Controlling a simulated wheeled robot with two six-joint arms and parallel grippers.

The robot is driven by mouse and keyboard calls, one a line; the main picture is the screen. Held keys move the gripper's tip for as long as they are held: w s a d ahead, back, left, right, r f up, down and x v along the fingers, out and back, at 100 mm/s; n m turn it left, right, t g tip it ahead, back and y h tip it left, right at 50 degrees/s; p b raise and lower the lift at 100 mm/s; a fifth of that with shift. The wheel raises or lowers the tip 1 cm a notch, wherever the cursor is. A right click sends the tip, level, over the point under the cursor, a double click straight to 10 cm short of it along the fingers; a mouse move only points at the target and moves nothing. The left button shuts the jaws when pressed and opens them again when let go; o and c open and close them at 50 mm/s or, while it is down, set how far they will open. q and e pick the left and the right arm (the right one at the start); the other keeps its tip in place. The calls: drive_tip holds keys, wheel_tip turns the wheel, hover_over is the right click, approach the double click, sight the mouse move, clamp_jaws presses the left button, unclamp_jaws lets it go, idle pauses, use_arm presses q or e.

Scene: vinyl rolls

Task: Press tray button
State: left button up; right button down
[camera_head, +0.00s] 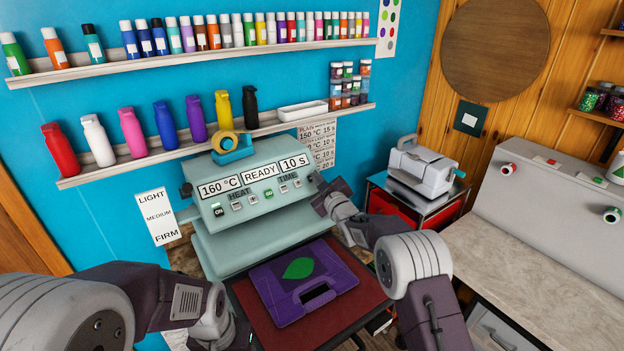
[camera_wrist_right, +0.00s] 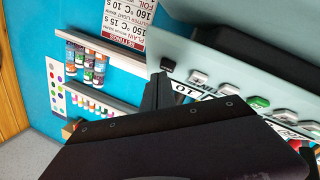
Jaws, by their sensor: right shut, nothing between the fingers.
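The pale green heat press (camera_head: 235,225) stands against the blue wall, its display reading 160 °C, READY and 10 s. A row of buttons (camera_head: 268,194) runs under the display, one of them green. I cannot tell which one is the tray button. My right gripper (camera_head: 318,184) is shut and empty at the right end of this panel. In the right wrist view its dark fingers (camera_wrist_right: 160,92) are beside the panel's end, near the grey buttons (camera_wrist_right: 225,88); contact is unclear. My left arm comes in at lower left; its fingers are not visible.
A purple bag (camera_head: 270,302) with a green leaf lies on the dark red pad (camera_head: 355,322) in front of the press. Bottles stand on two wall shelves (camera_head: 190,145) above. A grey machine (camera_head: 422,168) stands on a red cart, right. The worktop (camera_head: 545,285) is clear.

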drive_tip(key=shift+s+d+r, duration=0.2)
drive_tip(key=shift+s+r, duration=0.05)
drive_tip(key=shift+r, duration=0.05)
drive_tip(key=s+d+r, duration=0.2)
drive_tip(key=s+r, duration=0.1)
drive_tip(key=shift+r, duration=0.25)
drive_tip(key=shift+w, duration=0.1)
idle(2.5)
